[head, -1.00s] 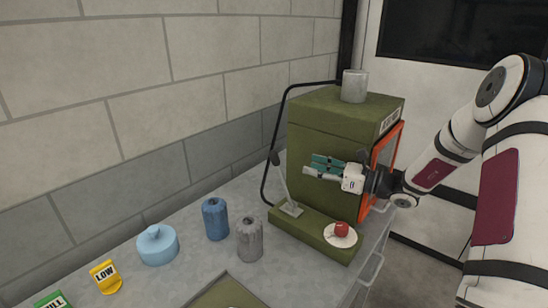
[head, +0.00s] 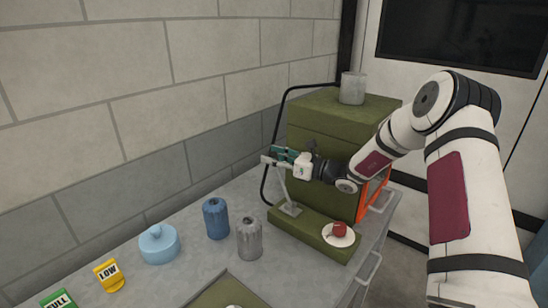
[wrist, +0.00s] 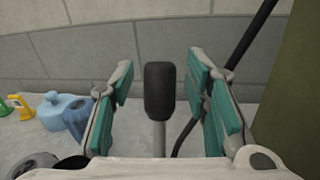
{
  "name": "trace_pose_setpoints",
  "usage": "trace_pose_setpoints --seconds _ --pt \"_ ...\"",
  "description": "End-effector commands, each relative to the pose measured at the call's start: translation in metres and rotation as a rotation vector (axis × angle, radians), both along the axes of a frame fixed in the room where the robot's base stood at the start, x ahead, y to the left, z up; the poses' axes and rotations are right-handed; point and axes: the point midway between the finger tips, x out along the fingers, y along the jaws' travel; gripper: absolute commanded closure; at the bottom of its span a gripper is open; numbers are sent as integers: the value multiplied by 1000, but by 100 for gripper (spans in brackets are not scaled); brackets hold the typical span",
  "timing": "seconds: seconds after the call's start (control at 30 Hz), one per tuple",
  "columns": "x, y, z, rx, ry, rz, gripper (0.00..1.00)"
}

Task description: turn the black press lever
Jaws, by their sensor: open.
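The press lever has a black knob, seen upright in the wrist view (wrist: 160,90), on a grey shaft. In the head view the lever's grey shaft (head: 286,188) rises from the green press base (head: 312,232), and its knob is hidden behind my gripper. My gripper (head: 278,158) is open at the lever's top. In the wrist view its teal-padded fingers (wrist: 160,92) stand on both sides of the knob, with a visible gap on each side.
The green press body (head: 325,125) stands right behind, with a grey cup (head: 353,88) on top. A red button (head: 339,229) sits on the base. Blue (head: 215,218) and grey (head: 249,238) canisters and a light-blue lidded pot (head: 158,244) stand left. A black cable (wrist: 228,75) runs behind.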

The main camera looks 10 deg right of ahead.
Motion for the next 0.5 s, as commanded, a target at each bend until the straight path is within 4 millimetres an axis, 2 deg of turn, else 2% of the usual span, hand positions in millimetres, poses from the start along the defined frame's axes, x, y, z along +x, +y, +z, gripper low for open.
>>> trace_pose_setpoints --seconds 0.27,0.43,0.47,0.5 --pt "1 1 0 0 0 0 57" --pt "1 1 0 0 0 0 96" --pt "1 1 0 0 0 0 100" --pt "1 1 0 0 0 0 100"
